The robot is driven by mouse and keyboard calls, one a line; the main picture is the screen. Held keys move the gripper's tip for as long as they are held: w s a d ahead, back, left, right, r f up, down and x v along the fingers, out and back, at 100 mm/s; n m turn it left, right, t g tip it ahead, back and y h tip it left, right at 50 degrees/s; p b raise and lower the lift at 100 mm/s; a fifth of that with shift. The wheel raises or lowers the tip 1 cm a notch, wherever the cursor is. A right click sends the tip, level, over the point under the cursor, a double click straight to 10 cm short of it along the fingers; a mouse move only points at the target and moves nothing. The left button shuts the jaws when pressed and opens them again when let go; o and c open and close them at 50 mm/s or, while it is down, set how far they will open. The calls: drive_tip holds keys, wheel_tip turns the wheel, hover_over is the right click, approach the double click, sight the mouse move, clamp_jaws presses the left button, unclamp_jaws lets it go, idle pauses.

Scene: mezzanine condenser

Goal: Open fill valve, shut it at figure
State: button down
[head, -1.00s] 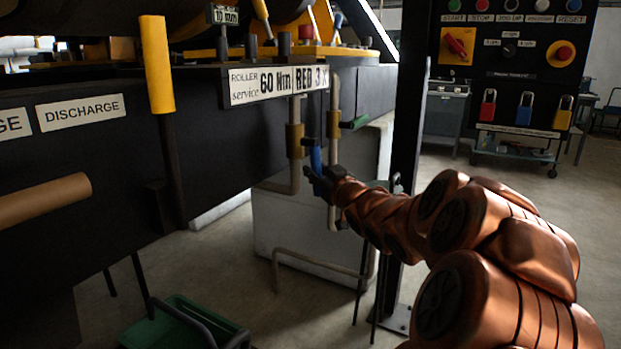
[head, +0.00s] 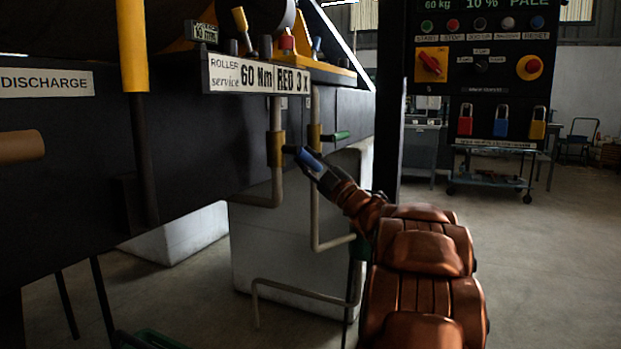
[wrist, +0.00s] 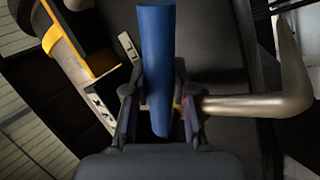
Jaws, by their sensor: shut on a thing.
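The handle lies tilted, sloping down to the right in the head view. My gripper (head: 322,173) is shut on this handle. In the wrist view the blue handle (wrist: 157,50) stands between the two fingers of my gripper (wrist: 158,112). The panel display (head: 490,5) at the top right reads 60 kg, 10 % and PALE. I cannot tell for certain which valve is the fill valve by any label.
A green lever (head: 335,136) on a second brass valve (head: 314,137) sits close to the right of the blue one. A black post (head: 389,100) stands behind my arm. A white tank (head: 270,262) stands below the pipes. Open floor lies to the right.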

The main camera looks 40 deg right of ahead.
drive_tip(key=n+y, duration=0.1)
drive_tip(key=r+n+y+b, duration=0.1)
drive_tip(key=n, duration=0.1)
drive_tip(key=n+y, duration=0.1)
drive_tip(key=shift+w+d+r+n, duration=0.15)
drive_tip(key=shift+d+r+n, duration=0.05)
drive_tip(key=shift+d+n, duration=0.1)
drive_tip(key=shift+r+n+y+b, duration=0.25)
drive_tip(key=shift+r+n+y, duration=0.1)
drive_tip(key=shift+n+y, duration=0.45)
drive_tip(key=shift+r+n+y+b, duration=0.35)
drive_tip(key=shift+n+y, duration=0.25)
drive_tip(key=shift+n, duration=0.35)
drive_tip(key=shift+r+n+y+b, duration=0.2)
drive_tip(key=shift+r+n+y, duration=0.15)
drive_tip(key=shift+n+y, duration=0.45)
drive_tip(key=shift+r+n, duration=0.15)
drive_tip(key=shift+n, duration=0.1)
drive_tip(key=c, duration=0.9)
unclamp_jaws()
drive_tip(key=shift+d, duration=0.1)
drive_tip(key=v, duration=1.2)
